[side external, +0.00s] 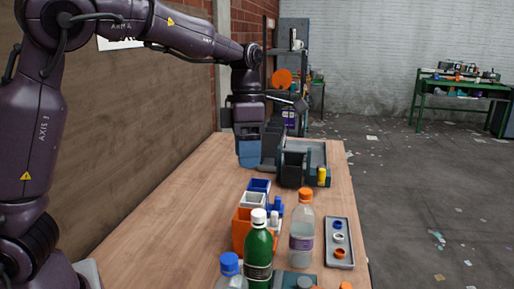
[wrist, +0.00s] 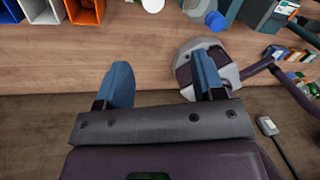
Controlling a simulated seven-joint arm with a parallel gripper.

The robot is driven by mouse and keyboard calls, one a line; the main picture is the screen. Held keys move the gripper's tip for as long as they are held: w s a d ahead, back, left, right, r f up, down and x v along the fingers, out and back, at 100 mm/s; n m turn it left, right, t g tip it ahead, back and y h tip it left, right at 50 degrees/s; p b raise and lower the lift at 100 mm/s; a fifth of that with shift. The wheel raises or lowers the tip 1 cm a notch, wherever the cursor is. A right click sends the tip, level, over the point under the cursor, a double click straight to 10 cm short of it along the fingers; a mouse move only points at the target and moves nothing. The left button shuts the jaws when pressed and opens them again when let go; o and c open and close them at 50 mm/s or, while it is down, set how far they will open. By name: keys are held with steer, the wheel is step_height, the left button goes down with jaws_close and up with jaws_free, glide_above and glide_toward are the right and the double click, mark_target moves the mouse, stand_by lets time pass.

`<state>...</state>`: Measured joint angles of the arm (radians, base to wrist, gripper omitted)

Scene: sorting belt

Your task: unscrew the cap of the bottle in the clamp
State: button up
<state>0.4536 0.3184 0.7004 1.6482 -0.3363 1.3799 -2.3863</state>
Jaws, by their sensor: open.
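My gripper (side external: 250,160) hangs over the far part of the wooden bench, above its surface. In the wrist view its two blue fingers (wrist: 163,72) are wide apart with nothing between them. At the near end of the bench in the side view stand a green bottle (side external: 259,252) with a white cap (side external: 258,216), a clear bottle (side external: 302,240) with an orange cap (side external: 305,194), and a blue-capped bottle (side external: 229,264), cut by the frame edge. My gripper is far from all three. I cannot tell which bottle is in the clamp.
A dark fixture (side external: 294,168) with a yellow part (side external: 321,176) stands right of my gripper. The bench's left-middle is clear.

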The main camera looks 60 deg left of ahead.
mark_target(257, 212)
steer(key=f+m, duration=0.3)
steer(key=f, duration=0.1)
steer(key=d+f+m+y, duration=0.1)
steer(key=f+m, duration=0.2)
steer(key=f, duration=0.1)
steer(key=w+d+f+m+t, duration=0.1)
steer(key=f+m, duration=0.2)
steer(key=f, duration=0.1)
steer(key=shift+y, duration=0.4)
steer(key=c, duration=1)
steer(key=n, duration=0.4)
steer(key=shift+r+n, duration=0.1)
steer(key=shift+n, duration=0.3)
